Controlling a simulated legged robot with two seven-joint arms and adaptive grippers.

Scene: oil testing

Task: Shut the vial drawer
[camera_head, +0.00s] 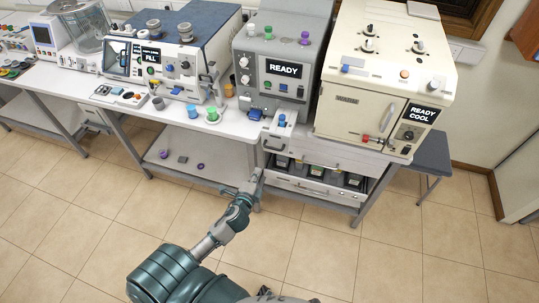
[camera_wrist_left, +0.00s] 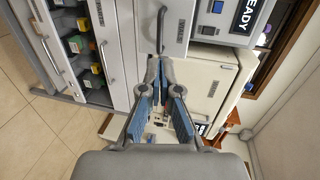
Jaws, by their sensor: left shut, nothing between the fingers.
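My left gripper (camera_head: 255,183) is in front of the cabinet near the drawer's left end; contact cannot be told. In the wrist view the left gripper (camera_wrist_left: 161,75) is shut and empty.
Above the vials is another drawer front (camera_head: 325,153). A small grey drawer or tray (camera_head: 281,124) sticks out below the grey READY machine (camera_head: 280,68). The cream oven (camera_head: 385,75) stands right of it. A stool (camera_head: 432,153) is at the right. The tiled floor ahead is clear.

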